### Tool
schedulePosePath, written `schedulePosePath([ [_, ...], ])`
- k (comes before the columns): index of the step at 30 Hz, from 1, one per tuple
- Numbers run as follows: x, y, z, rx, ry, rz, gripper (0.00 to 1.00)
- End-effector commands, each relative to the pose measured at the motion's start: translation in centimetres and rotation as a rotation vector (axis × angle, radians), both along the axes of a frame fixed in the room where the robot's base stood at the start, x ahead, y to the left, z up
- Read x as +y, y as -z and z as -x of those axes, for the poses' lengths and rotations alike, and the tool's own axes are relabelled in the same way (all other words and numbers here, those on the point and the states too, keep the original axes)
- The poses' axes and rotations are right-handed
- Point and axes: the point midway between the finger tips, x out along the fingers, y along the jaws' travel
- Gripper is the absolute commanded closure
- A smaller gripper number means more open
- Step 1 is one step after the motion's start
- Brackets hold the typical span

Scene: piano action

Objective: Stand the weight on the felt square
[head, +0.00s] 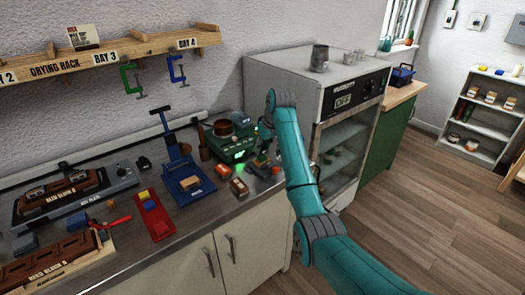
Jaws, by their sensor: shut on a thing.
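My teal arm reaches over the right end of the steel counter, and its wrist bends down there. My gripper (262,158) is small and dark in the head view, low over the counter beside a green device. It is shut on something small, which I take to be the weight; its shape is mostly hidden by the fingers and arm. I cannot tell whether it touches the surface below. I cannot make out the felt square for certain; small brown and red items lie close by.
A green device (228,148) with a glowing light stands left of my gripper. A blue press (186,180), a red tray (150,217) and a hot plate (75,195) stand further left. A white cabinet (310,75) marked OFF rises behind my arm. A wooden drying rack (120,52) hangs above.

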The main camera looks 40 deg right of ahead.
Motion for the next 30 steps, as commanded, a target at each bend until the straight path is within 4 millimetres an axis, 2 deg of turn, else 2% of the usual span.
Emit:
schedulePosePath([
  [4,0.0,1.8,0.0,0.000,0.000,0.000,1.00],
  [14,0.0,2.1,0.0,0.000,0.000,0.000,1.00],
  [15,0.0,2.2,0.0,0.001,0.000,0.000,0.61],
  [18,0.0,2.1,0.0,0.001,0.000,0.000,0.38],
  [30,0.0,1.5,0.1,-0.001,0.000,0.001,0.38],
])
